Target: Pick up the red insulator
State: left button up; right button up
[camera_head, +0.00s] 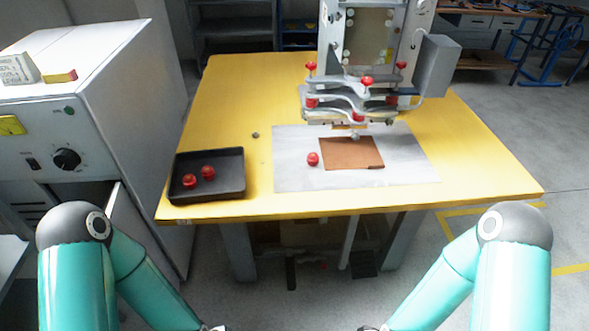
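Three small red round pieces, which look like red insulators, are in view. One red piece (313,159) sits on the grey sheet (292,180), just left of a brown square plate (350,153). Two more, a left one (190,181) and a right one (208,172), lie close together in a black tray (225,190) at the table's front left. My two teal arms come in from the lower left and lower right, below the table's front edge.
A yellow table (270,85) carries a press-like machine (365,60) with red knobs above the plate. A small dark bit (255,135) lies between tray and sheet. A white cabinet (90,100) stands close on the left. The table's right side is clear.

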aim_at(313, 157)
jog(key=z, duration=0.25)
jog(key=i, duration=1.05)
jog(key=u, duration=2.75)
jog(key=k, duration=0.95)
